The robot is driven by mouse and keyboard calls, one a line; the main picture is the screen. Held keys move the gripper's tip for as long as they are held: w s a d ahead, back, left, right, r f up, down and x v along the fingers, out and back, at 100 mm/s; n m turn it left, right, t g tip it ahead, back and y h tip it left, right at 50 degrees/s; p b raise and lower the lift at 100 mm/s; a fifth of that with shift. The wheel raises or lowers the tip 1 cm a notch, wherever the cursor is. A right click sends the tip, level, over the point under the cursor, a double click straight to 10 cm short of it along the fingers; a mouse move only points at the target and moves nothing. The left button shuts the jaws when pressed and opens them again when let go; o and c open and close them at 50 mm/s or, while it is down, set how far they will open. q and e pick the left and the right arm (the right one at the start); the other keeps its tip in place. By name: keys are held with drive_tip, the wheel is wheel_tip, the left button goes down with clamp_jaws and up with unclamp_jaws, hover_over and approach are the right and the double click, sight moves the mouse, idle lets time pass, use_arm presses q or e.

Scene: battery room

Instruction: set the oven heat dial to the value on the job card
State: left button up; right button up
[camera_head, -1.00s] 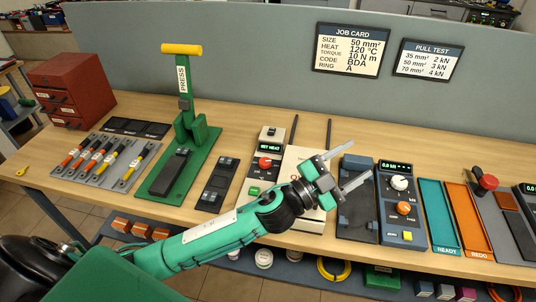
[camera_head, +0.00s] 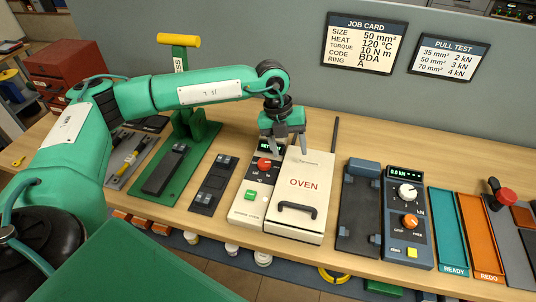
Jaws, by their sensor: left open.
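The job card (camera_head: 364,45) hangs on the grey wall panel and reads HEAT 120 °C. The white oven (camera_head: 303,196) stands on the bench with its lid shut. Its control panel on the left side has a red heat dial (camera_head: 264,164) and a green button (camera_head: 251,195). My left gripper (camera_head: 286,157) is open, pointing down just above the dial and the oven's back left part. I cannot tell whether it touches the dial. The green display above the dial is mostly hidden behind the gripper. My right gripper is not in view.
The green press (camera_head: 187,128) stands left of the oven, with my left arm passing in front of it. A dark tester (camera_head: 409,215) with knobs and green READY (camera_head: 449,230) and orange REDO trays (camera_head: 479,235) lie to the right.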

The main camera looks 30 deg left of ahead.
sight(264, 162)
use_arm(q)
drive_tip(key=w+a+r+n+y, duration=0.2)
drive_tip(key=a+y, duration=0.1)
drive_tip(key=a, duration=0.6)
drive_tip(key=f+p, duration=0.2)
drive_tip(key=f, duration=0.4)
drive_tip(key=f+p, duration=0.1)
drive_tip(key=f, duration=0.6)
drive_tip(key=shift+d+f+p, duration=0.2)
drive_tip(key=shift+f+p, duration=0.1)
drive_tip(key=shift+p, duration=0.1)
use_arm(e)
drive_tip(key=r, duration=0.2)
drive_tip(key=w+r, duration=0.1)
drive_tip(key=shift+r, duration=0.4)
use_arm(q)
drive_tip(key=shift+c, duration=0.2)
drive_tip(key=shift+m, duration=0.3)
drive_tip(key=c, duration=1)
